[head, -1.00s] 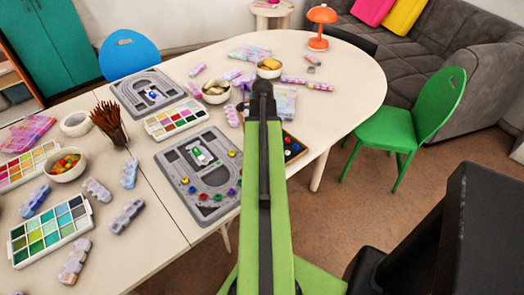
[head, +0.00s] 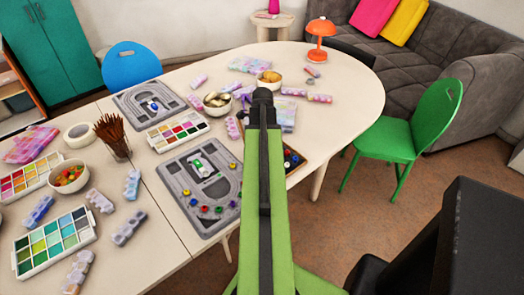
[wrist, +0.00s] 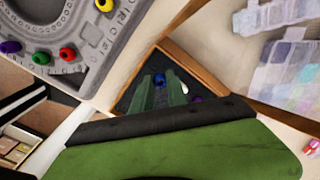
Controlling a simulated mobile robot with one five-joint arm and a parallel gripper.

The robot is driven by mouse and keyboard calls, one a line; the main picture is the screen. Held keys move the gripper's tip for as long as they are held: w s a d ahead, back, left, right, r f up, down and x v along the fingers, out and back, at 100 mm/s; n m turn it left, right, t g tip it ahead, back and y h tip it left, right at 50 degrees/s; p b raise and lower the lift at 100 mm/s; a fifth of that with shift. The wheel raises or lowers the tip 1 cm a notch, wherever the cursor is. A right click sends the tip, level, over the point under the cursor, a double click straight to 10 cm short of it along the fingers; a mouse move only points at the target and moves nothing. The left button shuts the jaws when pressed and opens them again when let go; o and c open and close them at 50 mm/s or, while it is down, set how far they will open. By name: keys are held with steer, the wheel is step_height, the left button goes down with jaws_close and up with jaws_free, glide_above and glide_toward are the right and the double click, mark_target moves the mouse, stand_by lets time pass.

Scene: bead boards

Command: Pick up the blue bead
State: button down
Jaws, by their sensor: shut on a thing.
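The blue bead (wrist: 159,80) shows in the wrist view between the tips of two greenish fingers. My gripper (wrist: 160,88) is shut on it, over the dark inside of a wood-rimmed tray (wrist: 191,66). Whether the bead is clear of the tray floor I cannot tell. In the head view my green arm hides the gripper and most of the tray. Some small beads show in the tray's visible corner, right of the arm.
A grey bead board (head: 172,207) with coloured beads lies left of my arm; it also shows in the wrist view (wrist: 88,70). A paint-like colour box (head: 180,131), bowls and clear cases crowd the table. A green chair (head: 420,118) stands at right.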

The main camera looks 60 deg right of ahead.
step_height(320, 180, up, 3)
steer(key=shift+f+p, duration=0.1)
steer(key=shift+p, duration=0.65)
steer(key=s+d+r+p, duration=0.5)
steer(key=s, duration=0.5)
steer(key=shift+s+r+p, duration=0.25)
steer(key=shift+r+p, duration=0.15)
steer(key=shift+s+d, duration=0.1)
